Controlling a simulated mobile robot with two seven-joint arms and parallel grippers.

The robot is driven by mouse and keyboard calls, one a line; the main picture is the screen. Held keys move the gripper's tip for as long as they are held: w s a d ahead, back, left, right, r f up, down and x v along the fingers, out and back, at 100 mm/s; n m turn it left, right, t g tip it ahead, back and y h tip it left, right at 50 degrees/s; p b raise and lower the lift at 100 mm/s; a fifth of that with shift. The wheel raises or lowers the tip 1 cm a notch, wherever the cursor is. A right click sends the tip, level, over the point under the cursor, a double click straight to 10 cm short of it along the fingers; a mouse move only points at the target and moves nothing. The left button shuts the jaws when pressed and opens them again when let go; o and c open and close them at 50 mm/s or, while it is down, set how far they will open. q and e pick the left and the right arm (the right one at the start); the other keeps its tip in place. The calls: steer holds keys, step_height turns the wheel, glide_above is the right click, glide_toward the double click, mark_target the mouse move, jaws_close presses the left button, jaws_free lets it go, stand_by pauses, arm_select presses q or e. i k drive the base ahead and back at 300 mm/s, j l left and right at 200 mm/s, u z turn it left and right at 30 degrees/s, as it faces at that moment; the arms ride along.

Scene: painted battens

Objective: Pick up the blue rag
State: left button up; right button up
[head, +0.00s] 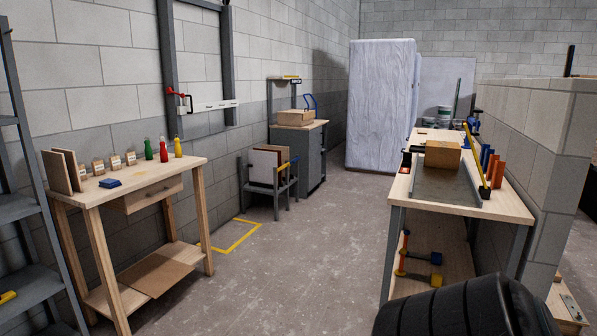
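A small folded blue thing, which looks like the blue rag (110,183), lies flat on the top of the wooden table (135,182) at the left. It is near the table's front edge, left of the drawer, with a small yellow-orange patch just behind it. Nothing covers it. Neither of my grippers shows in the head view.
Behind the rag stand brown boards (62,171), several small labelled blocks and red, green and yellow bottles (163,150). A grey shelf rack (30,210) stands at the left edge. A workbench (510,207) stands right. The floor (290,270) between is clear.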

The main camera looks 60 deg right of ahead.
mark_target(109, 184)
steer(key=z, duration=1.85)
steer(key=i+l, duration=0.1)
steer(key=i, duration=0.5)
steer(key=i+l, duration=0.15)
steer(key=i, duration=0.45)
steer(key=i+u, duration=0.3)
steer(key=i, duration=1.1)
steer(key=i+z, duration=0.15)
steer(key=i, duration=0.55)
steer(key=i+j+z, duration=0.15)
steer(key=i, duration=0.55)
steer(key=i+l+u, duration=0.1)
steer(key=i+l, duration=0.25)
steer(key=i, duration=0.15)
steer(key=i+l+u, duration=0.15)
steer(key=i+l, duration=0.25)
steer(key=i, duration=0.15)
steer(key=i+l, duration=0.15)
steer(key=l, duration=0.15)
steer(key=i+l+u, duration=0.15)
steer(key=i+l, duration=0.15)
steer(key=l, duration=0.3)
steer(key=i+l, duration=0.1)
steer(key=l, duration=0.25)
steer(key=i+l+u, duration=0.1)
steer(key=l, duration=0.2)
